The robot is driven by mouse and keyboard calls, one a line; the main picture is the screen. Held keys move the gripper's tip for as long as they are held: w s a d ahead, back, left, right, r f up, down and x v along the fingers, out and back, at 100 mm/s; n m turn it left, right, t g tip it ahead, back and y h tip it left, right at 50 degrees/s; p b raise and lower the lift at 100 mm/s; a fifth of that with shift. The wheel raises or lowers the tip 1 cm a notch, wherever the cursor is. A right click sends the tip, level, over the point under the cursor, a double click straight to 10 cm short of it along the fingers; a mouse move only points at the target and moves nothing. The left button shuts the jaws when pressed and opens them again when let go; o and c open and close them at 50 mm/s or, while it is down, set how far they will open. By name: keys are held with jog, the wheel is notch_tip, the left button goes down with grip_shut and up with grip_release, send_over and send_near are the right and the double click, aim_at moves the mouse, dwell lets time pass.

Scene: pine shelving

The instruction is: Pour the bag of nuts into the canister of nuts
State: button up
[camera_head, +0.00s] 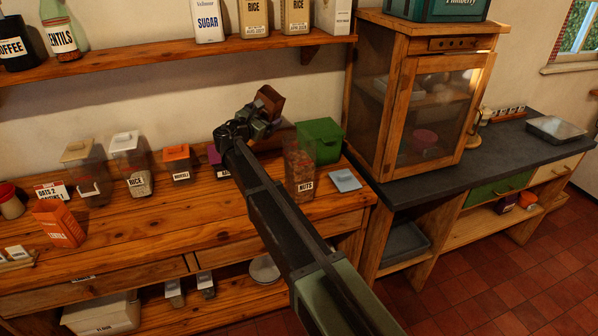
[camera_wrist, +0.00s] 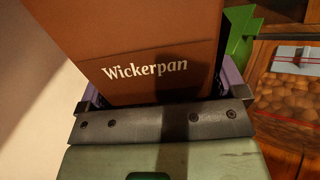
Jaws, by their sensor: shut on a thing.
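My gripper (camera_head: 256,122) is shut on a brown bag (camera_head: 270,98) marked "Wickerpan" and holds it raised above the back of the wooden counter. In the wrist view the bag (camera_wrist: 140,40) fills the space between the jaws; its mouth is out of sight. The clear canister of nuts (camera_head: 299,172), labelled "NUTS", stands on the counter below and to the right of the gripper. A flat blue square (camera_head: 345,181), like a lid, lies right of the canister.
A green box (camera_head: 320,139) stands behind the canister. Several labelled canisters, including rice (camera_head: 131,160) and an orange-lidded one (camera_head: 178,160), line the counter's left. A shelf (camera_head: 190,48) runs above. A glass-fronted cabinet (camera_head: 422,105) stands to the right. The counter front is mostly clear.

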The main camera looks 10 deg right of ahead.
jog(key=shift+f, duration=0.1)
jog(key=shift+w+a+f, duration=0.1)
jog(key=shift+f, duration=0.1)
jog(key=shift+b, duration=0.3)
jog(key=shift+f+m, duration=0.2)
jog(key=shift+m, duration=0.1)
jog(key=shift+f+b, duration=0.1)
jog(key=shift+b, duration=0.2)
jog(key=shift+w+a+f, duration=0.1)
jog(key=shift+f, duration=0.1)
jog(key=shift+f+m+b, duration=0.25)
jog(key=shift+m+b, duration=0.05)
jog(key=shift+b, duration=0.15)
